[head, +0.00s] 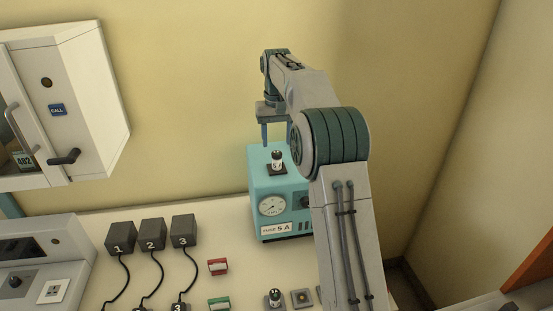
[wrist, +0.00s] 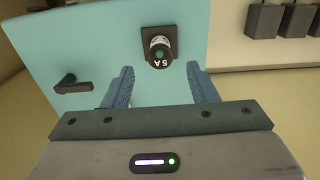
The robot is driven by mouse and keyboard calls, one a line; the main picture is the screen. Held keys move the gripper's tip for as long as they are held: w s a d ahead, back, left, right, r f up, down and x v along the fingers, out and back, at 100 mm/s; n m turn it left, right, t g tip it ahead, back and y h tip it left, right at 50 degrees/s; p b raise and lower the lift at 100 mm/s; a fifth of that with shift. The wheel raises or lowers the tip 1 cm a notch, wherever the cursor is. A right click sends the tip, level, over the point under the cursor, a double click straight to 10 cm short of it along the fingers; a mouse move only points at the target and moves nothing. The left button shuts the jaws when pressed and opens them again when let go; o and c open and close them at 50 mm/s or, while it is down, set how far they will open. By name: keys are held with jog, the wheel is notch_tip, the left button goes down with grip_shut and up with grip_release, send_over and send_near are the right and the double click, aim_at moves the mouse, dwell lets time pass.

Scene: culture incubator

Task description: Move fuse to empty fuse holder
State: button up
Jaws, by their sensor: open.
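A fuse (head: 277,159) with a dark cap and white body stands upright in a dark square holder on top of the teal box (head: 263,185), whose front label reads "FUSE 5 A". The fuse also shows in the wrist view (wrist: 160,49), marked "5A", just beyond the fingertips and roughly centred between them. My gripper (head: 277,135) is open and empty, fingers pointing down over the box top. In the wrist view its blue fingers (wrist: 164,75) are apart and not touching the fuse.
Numbered dark blocks (head: 151,233) with cables stand left of the box. A red-and-white piece (head: 218,267) and a green one (head: 219,303) lie on the counter (head: 237,212). A white wall cabinet (head: 85,95) hangs at the left. My arm hides the counter's right part.

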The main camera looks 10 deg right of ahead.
aim_at(277, 153)
notch_tip(277, 153, down, 8)
jog(key=shift+r+b, duration=0.15)
jog(key=shift+b, duration=0.95)
jog(key=shift+p, duration=0.5)
dwell(0.4)
grip_shut()
jog(key=shift+r+p, duration=0.65)
jog(key=shift+r, duration=2.35)
